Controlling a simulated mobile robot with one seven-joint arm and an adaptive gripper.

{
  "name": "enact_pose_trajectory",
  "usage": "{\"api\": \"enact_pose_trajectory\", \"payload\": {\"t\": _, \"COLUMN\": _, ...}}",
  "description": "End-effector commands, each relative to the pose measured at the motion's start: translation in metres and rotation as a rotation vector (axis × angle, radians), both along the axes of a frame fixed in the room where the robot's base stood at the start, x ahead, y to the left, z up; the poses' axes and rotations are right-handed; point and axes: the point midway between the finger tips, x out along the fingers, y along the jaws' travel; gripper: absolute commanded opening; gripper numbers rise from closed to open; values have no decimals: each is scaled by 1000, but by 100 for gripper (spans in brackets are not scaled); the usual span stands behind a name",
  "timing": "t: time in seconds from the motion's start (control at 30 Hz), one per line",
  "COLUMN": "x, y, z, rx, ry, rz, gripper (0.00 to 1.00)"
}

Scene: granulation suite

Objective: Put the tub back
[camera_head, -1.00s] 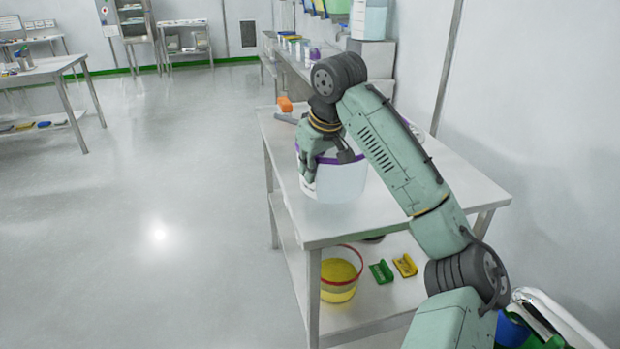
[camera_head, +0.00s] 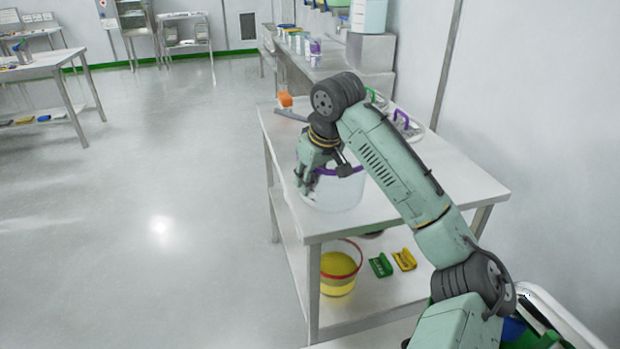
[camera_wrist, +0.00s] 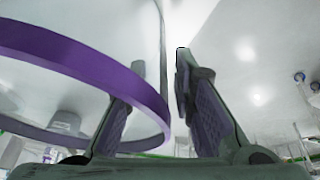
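The tub (camera_head: 338,193) is a whitish, see-through round container with a purple rim. In the head view it stands upright on the near steel table, close to its left edge. My gripper (camera_head: 308,180) points down at the tub's left side. In the wrist view the purple rim (camera_wrist: 85,68) fills the left side. My gripper (camera_wrist: 162,85) has its fingers apart, one inside the rim and one outside, with visible gaps to the tub wall. My arm covers part of the tub's rim in the head view.
The near table (camera_head: 400,205) also bears an orange brush (camera_head: 285,99) at its far left and a purple-handled item (camera_head: 401,118) by the wall. A yellow bucket with a red rim (camera_head: 338,272), a green scoop (camera_head: 380,265) and a yellow scoop (camera_head: 404,260) are on the lower shelf.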

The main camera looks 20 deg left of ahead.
Motion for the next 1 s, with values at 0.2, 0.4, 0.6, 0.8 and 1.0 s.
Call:
{"api": "enact_pose_trajectory", "payload": {"t": 0.2, "x": 0, "y": 0, "z": 0, "rx": 0, "ry": 0, "rz": 0, "gripper": 25}}
{"api": "enact_pose_trajectory", "payload": {"t": 0.4, "x": -2, "y": -2, "z": 11, "rx": 1, "ry": -2, "rz": 0, "gripper": 25}}
{"api": "enact_pose_trajectory", "payload": {"t": 0.6, "x": -12, "y": -13, "z": 47, "rx": 2, "ry": -2, "rz": 0, "gripper": 25}}
{"api": "enact_pose_trajectory", "payload": {"t": 0.8, "x": -23, "y": -25, "z": 85, "rx": 1, "ry": -2, "rz": 0, "gripper": 25}}
{"api": "enact_pose_trajectory", "payload": {"t": 1.0, "x": -29, "y": -33, "z": 109, "rx": -1, "ry": -2, "rz": -1, "gripper": 25}}
